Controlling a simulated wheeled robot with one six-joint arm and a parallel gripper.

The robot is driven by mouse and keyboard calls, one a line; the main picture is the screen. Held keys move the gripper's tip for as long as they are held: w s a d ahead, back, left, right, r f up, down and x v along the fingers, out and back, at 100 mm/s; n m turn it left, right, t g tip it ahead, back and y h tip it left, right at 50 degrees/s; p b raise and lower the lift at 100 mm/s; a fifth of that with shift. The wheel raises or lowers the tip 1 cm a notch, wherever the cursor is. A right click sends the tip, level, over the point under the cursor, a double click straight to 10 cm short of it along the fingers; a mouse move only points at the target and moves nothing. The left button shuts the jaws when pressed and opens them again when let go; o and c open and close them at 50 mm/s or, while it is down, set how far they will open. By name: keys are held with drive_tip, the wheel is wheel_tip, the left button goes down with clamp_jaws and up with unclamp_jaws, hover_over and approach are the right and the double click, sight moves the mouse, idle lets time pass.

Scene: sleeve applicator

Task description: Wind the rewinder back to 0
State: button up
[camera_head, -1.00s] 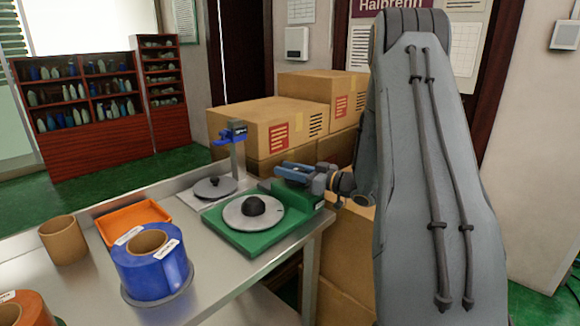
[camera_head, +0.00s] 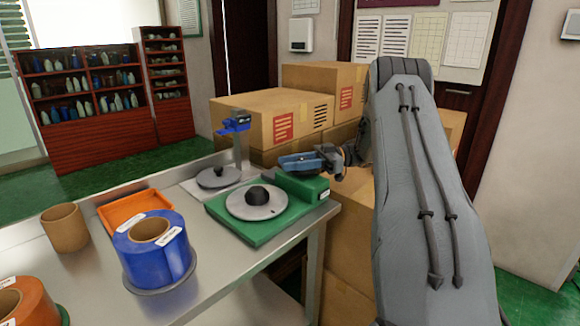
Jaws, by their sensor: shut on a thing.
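The rewinder (camera_head: 227,224) is a green base on the metal table. It carries a flat grey disc (camera_head: 239,204) with a black hub (camera_head: 257,194), and a green housing (camera_head: 312,188) stands at its back right. My gripper (camera_head: 290,162), blue and grey, reaches in from the right just above and behind the housing. It is shut on a part of the rewinder, but its fingertips and that part are too small and covered to make out. The black hub stands clear of my gripper. No 0 mark or scale can be read.
A post with a blue head (camera_head: 235,122) and a dark disc (camera_head: 219,178) stands left of the rewinder. A blue roll (camera_head: 135,255), orange tray (camera_head: 110,218), brown tube (camera_head: 65,228) and orange roll (camera_head: 35,305) share the table. Cardboard boxes (camera_head: 265,112) stack behind it.

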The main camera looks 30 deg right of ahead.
drive_tip(key=shift+s+n+g, duration=0.1)
drive_tip(key=shift+n+g, duration=0.4)
drive_tip(key=shift+g, duration=0.3)
drive_tip(key=shift+a, duration=0.1)
drive_tip(key=o, duration=1)
drive_tip(key=shift+o, duration=0.2)
drive_tip(key=shift+b, duration=0.3)
